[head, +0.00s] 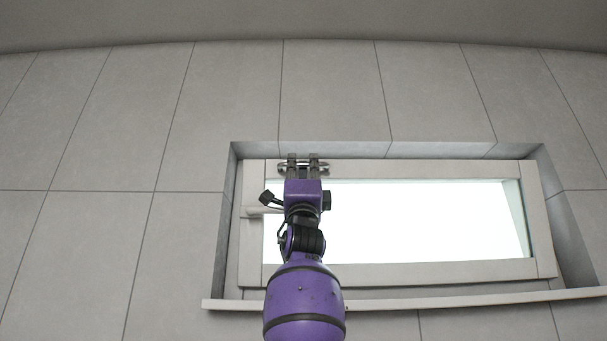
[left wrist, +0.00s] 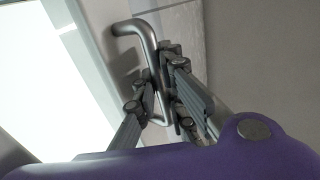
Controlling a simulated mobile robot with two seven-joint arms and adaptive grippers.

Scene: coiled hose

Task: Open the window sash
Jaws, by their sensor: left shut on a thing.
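The window sash (head: 400,270) is a pale grey frame around a bright pane, set in a recess in the tiled wall. I cannot tell whether it stands ajar. My left gripper (head: 303,165) is in front of the sash's top rail, near its left end. In the left wrist view, a bent metal handle (left wrist: 149,40) stands out from the pale frame, and my left gripper (left wrist: 155,88) is shut on its shaft. The fingers hide part of the handle. My right gripper is not in view.
A thin pale sill (head: 450,302) juts out below the window. A short pale bar (head: 262,210) shows on the left stile, partly behind my arm. The recess sides (head: 568,220) border the sash. The tiled wall (head: 90,130) to the left is bare.

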